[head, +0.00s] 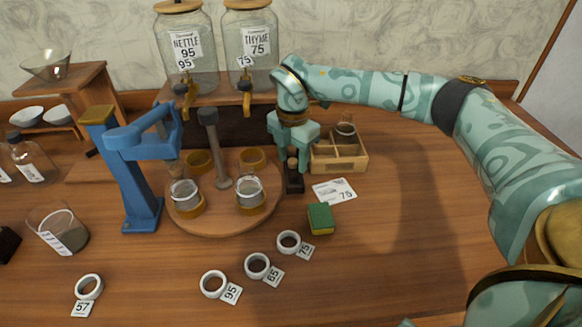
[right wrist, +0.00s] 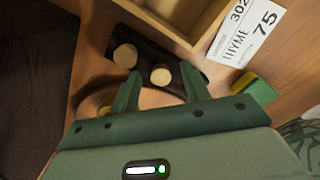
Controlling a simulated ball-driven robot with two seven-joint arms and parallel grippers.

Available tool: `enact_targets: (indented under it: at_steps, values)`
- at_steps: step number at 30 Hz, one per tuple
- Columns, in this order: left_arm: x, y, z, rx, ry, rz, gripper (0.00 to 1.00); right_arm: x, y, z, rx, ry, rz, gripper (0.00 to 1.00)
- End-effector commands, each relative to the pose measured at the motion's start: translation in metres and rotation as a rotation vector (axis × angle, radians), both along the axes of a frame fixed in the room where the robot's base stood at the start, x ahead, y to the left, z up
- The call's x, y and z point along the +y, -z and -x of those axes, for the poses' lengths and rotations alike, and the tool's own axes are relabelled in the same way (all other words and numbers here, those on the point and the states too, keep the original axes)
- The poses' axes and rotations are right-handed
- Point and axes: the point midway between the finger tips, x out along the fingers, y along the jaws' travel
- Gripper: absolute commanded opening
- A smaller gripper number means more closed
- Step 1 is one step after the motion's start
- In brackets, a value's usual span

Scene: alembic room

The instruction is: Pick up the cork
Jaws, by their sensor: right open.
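Two pale round corks, a larger one (right wrist: 125,56) and a smaller one (right wrist: 161,76), sit in a dark holder in the right wrist view. In the head view, a cork (head: 292,162) shows above the dark holder (head: 294,184). My right gripper (head: 291,168) points down over the holder, open and empty. In the right wrist view its fingertips (right wrist: 161,74) lie on either side of the smaller cork; I cannot tell whether they touch it. The larger cork is just outside the left finger. My left gripper is out of view.
A wooden box (head: 338,160) stands right of the holder. A round wooden turntable (head: 223,222) with jars is to the left. A label card (head: 334,191) and a green sponge-like block (head: 321,218) lie nearby. Glass dispensers (head: 188,50) stand behind. The table's right side is clear.

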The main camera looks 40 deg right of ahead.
Motion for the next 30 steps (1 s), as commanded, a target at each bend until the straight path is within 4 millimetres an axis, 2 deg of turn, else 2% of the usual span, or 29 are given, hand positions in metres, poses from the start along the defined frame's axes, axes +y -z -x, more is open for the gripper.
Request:
enact_targets:
  at_steps: [4,5,9,10,24,30]
  values:
    - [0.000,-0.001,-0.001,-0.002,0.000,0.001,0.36,0.000,-0.001,0.001,0.001,0.000,0.001,0.47]
    - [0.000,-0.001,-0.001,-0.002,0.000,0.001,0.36,0.000,-0.001,0.001,0.001,0.000,0.001,0.41]
    - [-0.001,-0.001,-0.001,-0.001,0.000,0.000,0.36,0.000,-0.001,0.001,0.001,0.000,0.001,0.03]
    - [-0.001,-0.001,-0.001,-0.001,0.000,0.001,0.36,0.000,-0.001,0.000,0.001,0.000,0.001,0.00]
    - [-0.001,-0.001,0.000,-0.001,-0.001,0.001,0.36,0.000,-0.002,0.000,0.000,-0.001,0.001,0.00]
    - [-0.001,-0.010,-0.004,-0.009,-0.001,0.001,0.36,0.000,-0.020,0.000,-0.004,-0.001,0.000,0.00]
